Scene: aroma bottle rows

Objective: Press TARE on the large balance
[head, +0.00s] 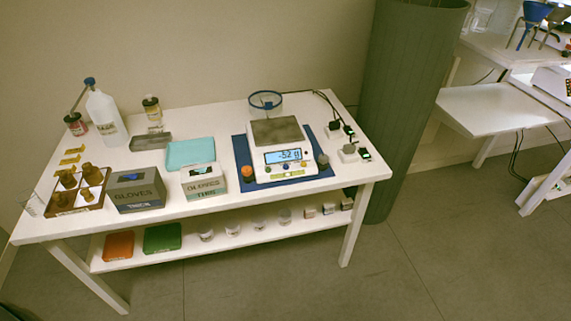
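The large balance (253,155) stands on a blue mat (242,161) on the right half of the white table. It has a square grey weighing pan (277,130) with nothing visible on it. Its lit blue display (283,155) shows a number that seems to start with a minus sign; I cannot read it surely. Several small coloured buttons (289,168) lie below the display on the front panel. Their labels are too small to read, so I cannot tell which is TARE. Neither of my grippers is in view.
An orange-topped item (247,173) and a dark grey knob-like item (322,161) flank the balance. Small black devices (349,152) sit right. A grey column (408,90) stands beyond.

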